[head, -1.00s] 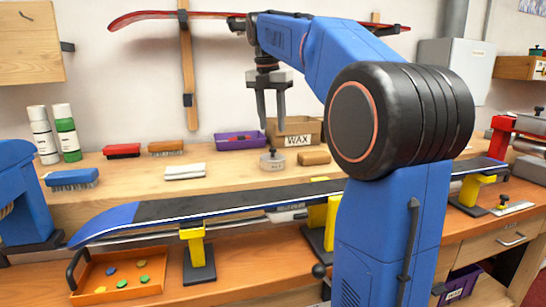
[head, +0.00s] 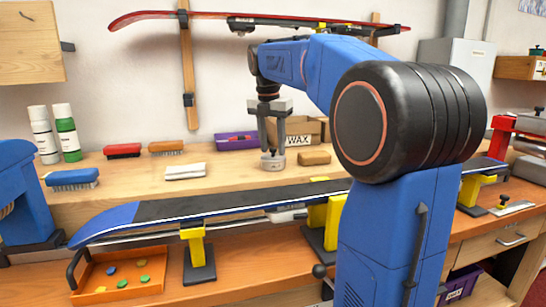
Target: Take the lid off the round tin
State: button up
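The round tin (head: 273,163) is small and pale grey and stands on the wooden bench in the middle of the head view. Its lid (head: 273,156) is on top of it. My gripper (head: 272,149) points straight down over the tin, with its two fingers apart and their tips at lid height. The small knob seen on the lid earlier is now mostly hidden between the fingertips. No contact between the fingers and the lid can be made out.
A box marked WAX (head: 304,130) stands close behind the tin, and a tan block (head: 314,158) lies just right of it. A purple tray (head: 236,141) and a white cloth (head: 185,171) are to the left. A ski (head: 215,205) in yellow supports runs across the front.

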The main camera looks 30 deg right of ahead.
grip_shut()
jog(key=shift+r, duration=0.1)
